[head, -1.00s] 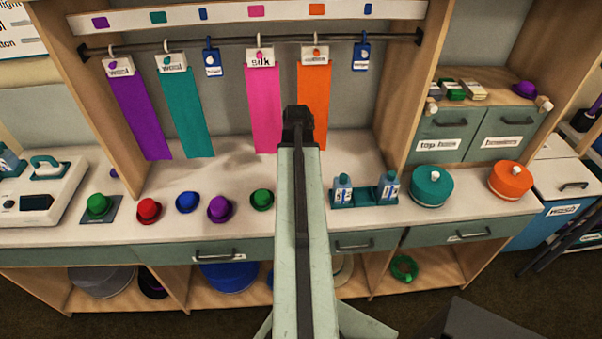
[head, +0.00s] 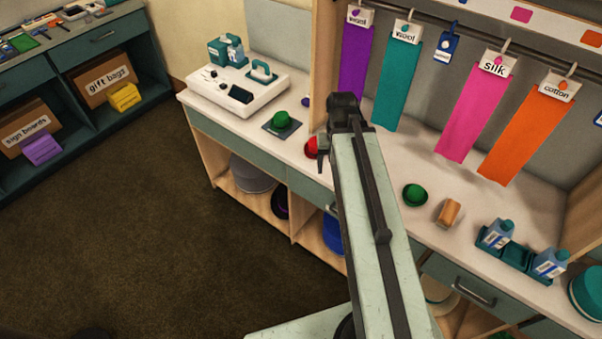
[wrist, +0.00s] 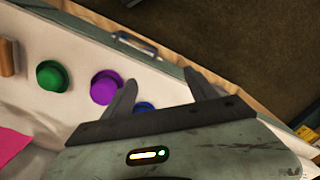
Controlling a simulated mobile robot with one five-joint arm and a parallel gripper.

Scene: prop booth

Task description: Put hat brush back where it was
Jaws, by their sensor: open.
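A tan, block-shaped thing that looks like the hat brush (head: 449,212) lies on the white counter, right of a green hat (head: 415,195). Its bristles cannot be made out. It also shows at the left edge of the wrist view (wrist: 7,57), cut off by the frame. My gripper (head: 323,158) is over the counter's front part near the red hat, well left of the brush in the head view. In the wrist view its two fingers (wrist: 160,78) are spread with nothing between them. A purple hat (wrist: 105,87) and part of a blue hat (wrist: 144,106) show near the fingers.
A teal bottle holder (head: 516,255) stands right of the brush. Fabric strips hang behind, including a pink one (head: 477,107). A white machine (head: 238,88) and a green hat on a dark pad (head: 282,130) are at left. Open floor lies left of the counter.

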